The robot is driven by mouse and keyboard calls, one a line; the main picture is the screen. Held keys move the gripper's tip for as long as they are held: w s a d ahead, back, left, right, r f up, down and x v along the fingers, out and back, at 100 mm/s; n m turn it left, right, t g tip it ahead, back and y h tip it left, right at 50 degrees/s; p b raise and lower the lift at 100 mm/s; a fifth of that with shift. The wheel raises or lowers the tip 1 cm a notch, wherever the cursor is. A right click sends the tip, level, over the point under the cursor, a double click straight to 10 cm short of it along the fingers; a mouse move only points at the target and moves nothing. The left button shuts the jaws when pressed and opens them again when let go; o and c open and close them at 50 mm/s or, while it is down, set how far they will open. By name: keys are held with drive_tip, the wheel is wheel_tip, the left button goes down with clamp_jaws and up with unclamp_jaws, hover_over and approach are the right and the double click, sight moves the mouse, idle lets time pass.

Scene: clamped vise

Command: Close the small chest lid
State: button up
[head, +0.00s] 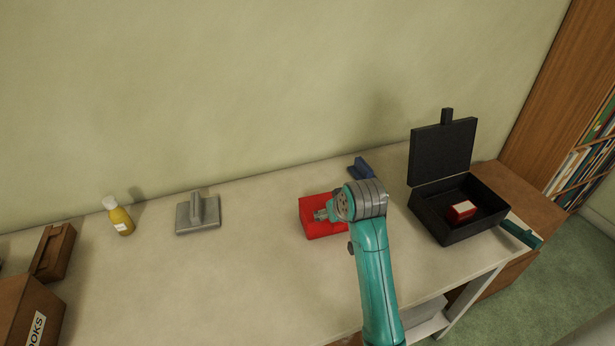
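The small chest is a black box (445,231) at the right end of the table, with its lid (442,152) standing open and upright at the back. A tab sticks up from the lid's top edge. A small red and white block (461,211) lies inside the chest. My gripper (322,214) is left of the chest, over or at a red block-like object (322,231). My wrist hides part of that object. The fingers are small and partly hidden, so I cannot tell whether they are open or touching it.
A blue object (361,168) lies behind my wrist. A grey block with an upright plate (198,216), a yellow bottle (121,219) and brown boxes (31,310) stand to the left. A dark teal object (521,234) lies right of the chest. The table's middle left is clear.

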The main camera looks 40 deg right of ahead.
drive_tip(key=shift+r, duration=0.15)
drive_tip(key=shift+s+a+r, duration=0.1)
drive_tip(key=shift+s+r, duration=0.2)
drive_tip(key=shift+r, duration=0.2)
drive_tip(key=shift+v, duration=2.85)
drive_tip(key=shift+r, duration=0.1)
